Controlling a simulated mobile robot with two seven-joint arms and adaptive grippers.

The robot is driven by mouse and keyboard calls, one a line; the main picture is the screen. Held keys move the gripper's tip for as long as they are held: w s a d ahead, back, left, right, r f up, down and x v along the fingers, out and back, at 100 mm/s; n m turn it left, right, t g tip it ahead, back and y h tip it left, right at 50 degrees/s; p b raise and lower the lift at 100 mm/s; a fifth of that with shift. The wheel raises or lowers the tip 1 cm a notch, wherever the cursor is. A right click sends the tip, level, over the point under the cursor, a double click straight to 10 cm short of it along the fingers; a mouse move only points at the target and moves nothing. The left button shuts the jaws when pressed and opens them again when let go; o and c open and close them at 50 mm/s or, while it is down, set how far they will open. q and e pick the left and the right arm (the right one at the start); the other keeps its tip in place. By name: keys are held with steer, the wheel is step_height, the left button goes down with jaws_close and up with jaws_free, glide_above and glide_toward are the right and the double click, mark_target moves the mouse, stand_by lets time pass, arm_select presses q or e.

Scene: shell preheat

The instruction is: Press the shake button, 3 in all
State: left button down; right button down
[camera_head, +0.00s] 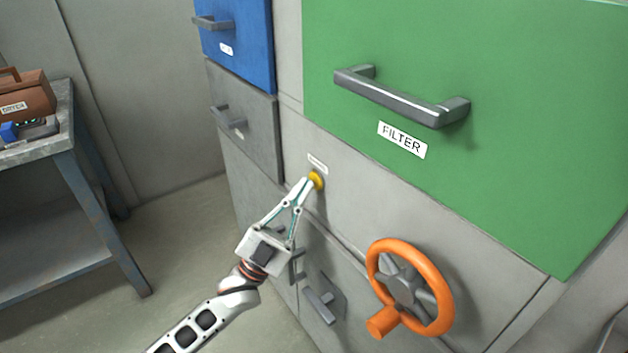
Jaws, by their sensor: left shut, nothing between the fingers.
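A round yellow button (316,180) sits on the grey cabinet front, below a small white label (317,163) whose text is too small to read. My left gripper (307,182) reaches up from below, shut and empty. Its fingertips are at the button's left side and cover part of it. I cannot tell whether they touch or press it. My right gripper is not in view.
An orange handwheel (437,283) projects from the cabinet at lower right. A green panel (520,120) labelled FILTER has a protruding grey handle (400,100). Blue (240,50) and grey (262,135) drawers have handles. A workbench (65,110) stands left.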

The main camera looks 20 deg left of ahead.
arm_select(q)
steer(key=shift+s+a, duration=0.3)
steer(key=shift+s, duration=0.1)
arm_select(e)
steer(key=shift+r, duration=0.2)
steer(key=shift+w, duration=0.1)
